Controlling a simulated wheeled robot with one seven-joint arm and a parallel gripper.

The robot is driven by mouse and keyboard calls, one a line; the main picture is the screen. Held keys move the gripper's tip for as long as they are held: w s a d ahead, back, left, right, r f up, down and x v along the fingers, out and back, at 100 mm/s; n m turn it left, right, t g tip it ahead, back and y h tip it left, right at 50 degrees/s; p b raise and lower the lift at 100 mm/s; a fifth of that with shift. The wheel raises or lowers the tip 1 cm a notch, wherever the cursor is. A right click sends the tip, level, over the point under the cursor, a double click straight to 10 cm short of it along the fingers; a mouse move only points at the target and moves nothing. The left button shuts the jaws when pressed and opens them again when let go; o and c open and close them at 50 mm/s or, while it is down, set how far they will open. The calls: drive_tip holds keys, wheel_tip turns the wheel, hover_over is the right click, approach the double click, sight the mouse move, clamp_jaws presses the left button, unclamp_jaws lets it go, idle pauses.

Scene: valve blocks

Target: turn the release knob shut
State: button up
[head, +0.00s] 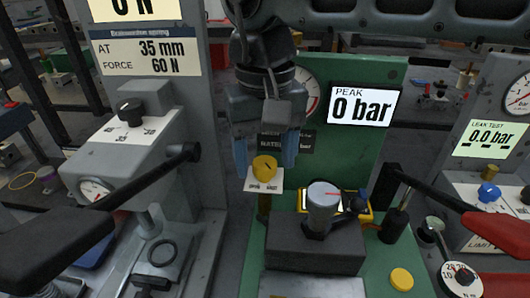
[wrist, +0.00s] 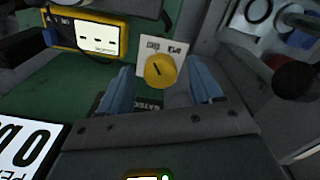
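The release knob (head: 264,168) is a round yellow knob on a white plate (head: 262,185) marked OPEN on the left and SHUT on the right. It also shows in the wrist view (wrist: 160,71), with a short dark slanted mark on its face. Which word the mark points at cannot be told. My gripper (head: 264,164) is open, with its blue fingers pointing down on either side of the knob. In the wrist view my gripper (wrist: 162,74) shows a gap between each finger and the knob. The gripper holds nothing.
A green panel (head: 375,140) behind bears a display (head: 362,107) reading PEAK 0 bar and a partly hidden gauge. A grey block (head: 315,243) with a silver cylinder (head: 323,195) stands just right of the knob. Black lever arms (head: 130,190) lie to the left, a red-handled lever (head: 490,228) to the right.

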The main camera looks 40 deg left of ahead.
sight(265, 163)
wheel_tip(265, 163, up, 8)
drive_tip(key=shift+f, duration=0.1)
idle(0.6)
idle(0.4)
